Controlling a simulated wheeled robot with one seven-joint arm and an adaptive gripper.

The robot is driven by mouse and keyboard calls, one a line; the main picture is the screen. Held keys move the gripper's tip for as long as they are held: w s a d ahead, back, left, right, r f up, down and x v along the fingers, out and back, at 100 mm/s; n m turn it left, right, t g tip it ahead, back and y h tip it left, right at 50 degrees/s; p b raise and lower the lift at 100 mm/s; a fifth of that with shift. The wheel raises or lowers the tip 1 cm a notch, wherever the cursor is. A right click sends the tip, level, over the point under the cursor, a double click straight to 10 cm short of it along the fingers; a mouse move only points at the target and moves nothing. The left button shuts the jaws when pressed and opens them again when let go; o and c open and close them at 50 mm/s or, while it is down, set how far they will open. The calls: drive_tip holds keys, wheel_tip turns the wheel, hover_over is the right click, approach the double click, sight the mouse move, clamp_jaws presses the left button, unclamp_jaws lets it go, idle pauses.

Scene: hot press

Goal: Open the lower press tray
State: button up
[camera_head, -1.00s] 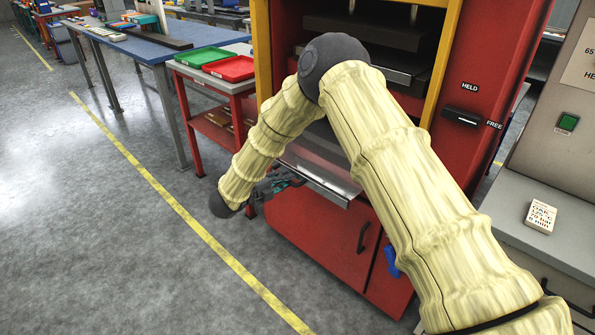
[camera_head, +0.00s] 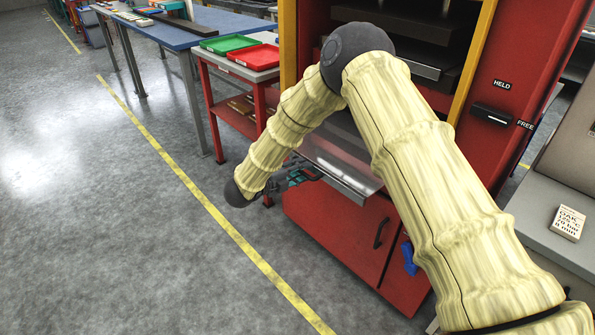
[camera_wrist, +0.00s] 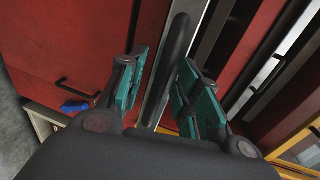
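The lower press tray (camera_head: 336,156) is a shiny metal plate with a bright front edge, low in the press opening. It juts out a little over the red cabinet front, and my arm covers part of it. My gripper (camera_head: 292,179) is at the left part of its front edge. In the wrist view a dark bar handle (camera_wrist: 177,50) runs along the tray's silver edge. My gripper's teal-padded fingers (camera_wrist: 160,95) stand one on each side of the handle, with visible gaps. The gripper looks open around the handle, not closed on it.
The red cabinet door (camera_head: 335,215) with a black handle is below the tray. The upper tray (camera_head: 425,68) is above. A HELD/FREE switch (camera_head: 492,114) is on the right post. A red cart (camera_head: 232,105) stands left; open floor lies in front.

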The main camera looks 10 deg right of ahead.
drive_tip(key=v, duration=1.2)
drive_tip(key=s+d+f+n+y+p, duration=0.45)
drive_tip(key=s+f+n, duration=0.25)
drive_tip(key=f+n, duration=0.2)
drive_tip(key=s+d+f+n+y+p, duration=0.3)
drive_tip(key=s+d+f+n+y, duration=0.25)
drive_tip(key=s+f+n, duration=0.35)
drive_tip(key=s+d+n+g+y+p, duration=0.1)
drive_tip(key=s+d+n+g, duration=0.3)
drive_tip(key=s, duration=1.1)
drive_tip(key=s+d+f+n+g+y+p, duration=0.1)
drive_tip(key=s+n, duration=0.6)
drive_tip(key=s, duration=0.9)
drive_tip(key=d+g+y+p, duration=0.1)
drive_tip(key=d+g+p, duration=0.1)
drive_tip(key=d+g, duration=0.1)
drive_tip(key=shift+s+d, duration=0.3)
